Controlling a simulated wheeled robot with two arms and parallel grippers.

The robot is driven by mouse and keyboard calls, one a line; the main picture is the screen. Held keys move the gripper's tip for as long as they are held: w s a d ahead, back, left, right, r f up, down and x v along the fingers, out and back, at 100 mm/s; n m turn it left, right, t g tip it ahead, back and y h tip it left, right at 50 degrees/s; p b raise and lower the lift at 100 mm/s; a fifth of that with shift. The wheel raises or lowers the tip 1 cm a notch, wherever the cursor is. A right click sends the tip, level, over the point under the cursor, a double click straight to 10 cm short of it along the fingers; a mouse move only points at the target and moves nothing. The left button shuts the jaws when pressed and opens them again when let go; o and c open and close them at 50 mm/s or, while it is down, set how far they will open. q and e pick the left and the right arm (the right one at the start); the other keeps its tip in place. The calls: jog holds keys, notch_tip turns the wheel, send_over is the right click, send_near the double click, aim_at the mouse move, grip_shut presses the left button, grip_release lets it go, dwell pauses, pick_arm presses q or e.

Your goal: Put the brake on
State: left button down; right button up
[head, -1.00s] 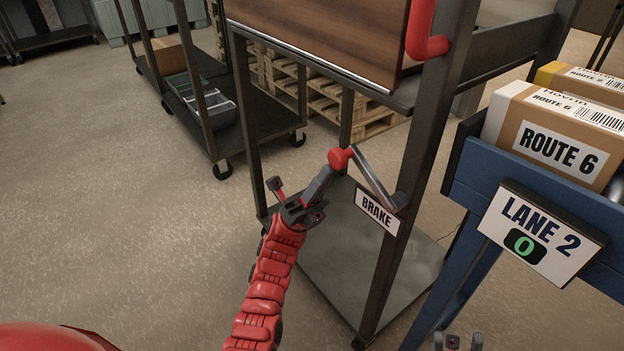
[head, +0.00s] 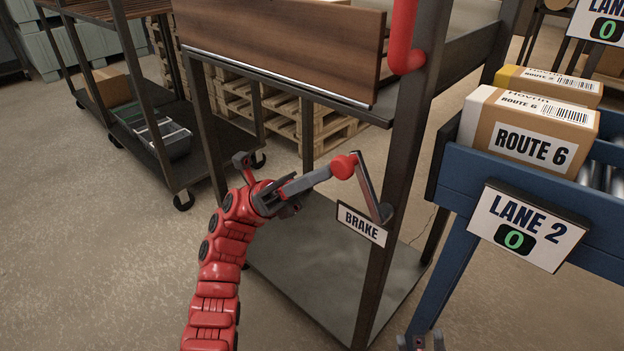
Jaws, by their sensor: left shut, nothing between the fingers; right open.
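The brake lever (head: 367,190) is a grey bar with a red knob (head: 344,166), mounted on a dark post of the cart (head: 384,200). The bar slants up and left from its pivot. A white BRAKE label (head: 361,224) is just below and left of the pivot. My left gripper (head: 327,174) is shut and empty. Its long grey fingers reach up to the left side of the knob and appear to touch it.
A blue conveyor with a LANE 2 sign (head: 528,226) and a ROUTE 6 box (head: 530,136) stands close on the right. A red handle (head: 404,40) is above on the cart post. Another dark cart (head: 190,163) stands behind left. The floor at left is clear.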

aim_at(341, 168)
pick_arm(q)
jog(key=shift+s+d+r+m+y+p, duration=0.2)
jog(key=shift+s+d+r+y, duration=0.2)
jog(key=shift+r, duration=0.2)
jog(key=shift+s+d+r+m+y+p, duration=0.1)
jog(key=shift+s+d+r+y+p, duration=0.15)
jog(key=shift+d+r+y, duration=0.3)
jog(key=shift+s+x, duration=0.25)
jog(key=shift+x, duration=0.8)
jog(key=shift+a, duration=0.15)
